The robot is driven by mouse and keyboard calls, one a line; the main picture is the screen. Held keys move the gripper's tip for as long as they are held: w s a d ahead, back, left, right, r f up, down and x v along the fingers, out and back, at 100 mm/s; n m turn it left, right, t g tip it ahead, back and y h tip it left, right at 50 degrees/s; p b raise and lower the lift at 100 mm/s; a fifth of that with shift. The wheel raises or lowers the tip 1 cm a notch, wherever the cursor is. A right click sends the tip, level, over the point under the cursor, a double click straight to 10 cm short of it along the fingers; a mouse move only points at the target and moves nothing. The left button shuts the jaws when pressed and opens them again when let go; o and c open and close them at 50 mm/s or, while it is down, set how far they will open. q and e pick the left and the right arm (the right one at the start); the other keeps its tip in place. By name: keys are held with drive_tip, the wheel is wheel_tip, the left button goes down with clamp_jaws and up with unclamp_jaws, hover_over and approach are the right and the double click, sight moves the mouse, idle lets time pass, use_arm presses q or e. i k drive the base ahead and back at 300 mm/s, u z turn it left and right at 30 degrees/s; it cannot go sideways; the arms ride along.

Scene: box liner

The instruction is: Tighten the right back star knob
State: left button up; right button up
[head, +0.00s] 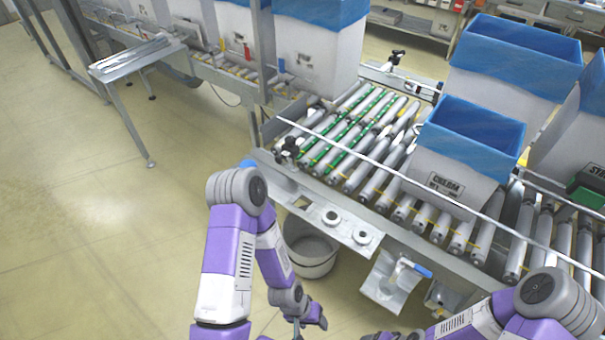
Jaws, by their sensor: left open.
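A black star-shaped knob (396,57) stands on the far rail of the roller conveyor, near the top middle of the head view. A second dark knob (290,147) sits on the near left corner of the conveyor frame. At this size I cannot tell which one is the right back star knob. My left gripper (313,318) hangs low at the bottom middle, below the conveyor edge and far from both knobs. It is open and seems empty. My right gripper (393,336) shows only as a sliver at the bottom edge, and its jaws are cut off.
The roller conveyor (343,183) has a thin guide rail across it. White boxes with blue liners (459,152) stand on its right part and behind. A grey bucket (309,250) stands under the near edge. The floor at left is clear, beside a metal stand (130,62).

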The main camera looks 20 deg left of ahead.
sight(290, 141)
drive_tip(key=z, duration=3.45)
drive_tip(key=k, duration=1.4)
drive_tip(key=u, duration=2.55)
